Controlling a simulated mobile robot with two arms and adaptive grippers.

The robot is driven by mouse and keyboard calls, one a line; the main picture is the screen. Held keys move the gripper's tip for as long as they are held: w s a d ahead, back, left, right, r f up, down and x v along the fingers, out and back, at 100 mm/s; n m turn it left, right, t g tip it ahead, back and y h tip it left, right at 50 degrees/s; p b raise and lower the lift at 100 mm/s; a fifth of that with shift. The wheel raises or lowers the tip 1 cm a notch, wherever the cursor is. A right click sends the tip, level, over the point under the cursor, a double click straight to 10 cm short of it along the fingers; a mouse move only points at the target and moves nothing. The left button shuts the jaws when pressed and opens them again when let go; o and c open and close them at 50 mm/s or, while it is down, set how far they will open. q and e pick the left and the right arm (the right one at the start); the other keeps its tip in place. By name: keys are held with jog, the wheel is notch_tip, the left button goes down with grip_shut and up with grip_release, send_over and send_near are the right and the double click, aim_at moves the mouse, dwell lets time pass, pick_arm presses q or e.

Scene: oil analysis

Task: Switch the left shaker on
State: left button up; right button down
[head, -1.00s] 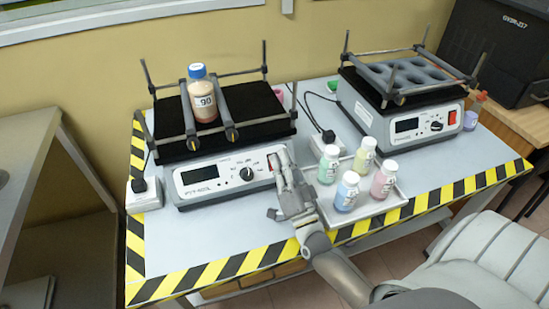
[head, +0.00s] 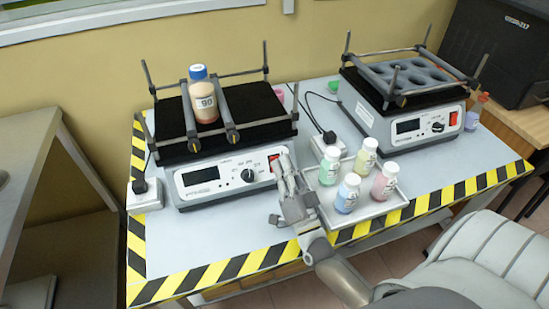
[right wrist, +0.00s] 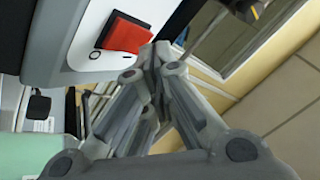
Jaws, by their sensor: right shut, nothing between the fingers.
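The left shaker (head: 215,182) stands at the left of the table, with a dark dial and a small dark display on its front. A bottle with a blue cap (head: 205,95), labelled 90, stands between the bars on its black platform. Its red switch (head: 274,165) is at the right end of the front panel. In the right wrist view the red switch (right wrist: 124,34) stands out tilted from the white panel. My right gripper (head: 281,158) is shut and empty, its tips right by the switch; contact is unclear. In the right wrist view the fingertips (right wrist: 152,52) are just beside the switch. My left gripper is not in view.
A tray (head: 372,218) with several small capped bottles stands just right of my right gripper. A second shaker (head: 400,130) with an empty holder stands at the right. A power socket (head: 145,196) sits left of the left shaker. Striped tape edges the table.

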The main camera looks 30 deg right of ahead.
jog(key=s+p, duration=0.1)
jog(key=s+r+p, duration=0.1)
jog(key=s, duration=0.1)
jog(key=s+a+r+p, duration=0.1)
jog(key=shift+s, duration=0.3)
dwell(0.6)
